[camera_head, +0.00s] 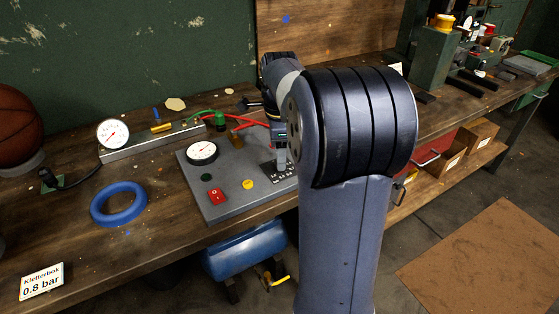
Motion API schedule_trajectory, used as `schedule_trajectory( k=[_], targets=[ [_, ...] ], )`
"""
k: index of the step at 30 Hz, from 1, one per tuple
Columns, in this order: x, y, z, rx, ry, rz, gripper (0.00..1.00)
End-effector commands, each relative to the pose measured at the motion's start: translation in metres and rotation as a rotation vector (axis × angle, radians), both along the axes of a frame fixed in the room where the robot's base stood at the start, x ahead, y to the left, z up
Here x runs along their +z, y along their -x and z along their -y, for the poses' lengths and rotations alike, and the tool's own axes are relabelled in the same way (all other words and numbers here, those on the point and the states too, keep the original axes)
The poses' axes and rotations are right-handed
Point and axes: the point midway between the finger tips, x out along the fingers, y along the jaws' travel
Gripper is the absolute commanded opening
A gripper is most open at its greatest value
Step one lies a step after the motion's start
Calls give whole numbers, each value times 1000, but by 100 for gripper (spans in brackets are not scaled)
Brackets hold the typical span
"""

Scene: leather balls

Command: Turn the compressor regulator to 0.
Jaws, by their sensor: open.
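A grey compressor panel (222,177) lies on the workbench. It carries a round dial gauge (202,151), a red switch (216,196) and a yellow button (248,184). At its right side is a dark scale plate with white marks (271,177), apparently the regulator's; my arm covers part of it. My gripper (281,158) points down over this plate, largely hidden behind my own arm. It is open. I cannot tell whether its fingers are around the knob or touching it, and the knob's setting is not readable.
A red hose (250,123) runs behind the panel. Left are a white gauge on a bar (113,134), a blue ring (119,204), a basketball (16,125) and a "0.8 bar" card (41,282). A blue tank (245,252) is below the bench.

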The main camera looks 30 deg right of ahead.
Motion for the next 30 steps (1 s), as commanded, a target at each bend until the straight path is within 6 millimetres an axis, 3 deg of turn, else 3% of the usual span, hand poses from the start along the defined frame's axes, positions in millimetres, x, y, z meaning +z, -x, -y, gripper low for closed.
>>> schedule_trajectory(
  k=[6,15,30],
  targets=[
    [-20,0,0,1,0,0,54],
    [-22,0,0,1,0,1,54],
    [-22,0,0,1,0,1,14]
  ],
)
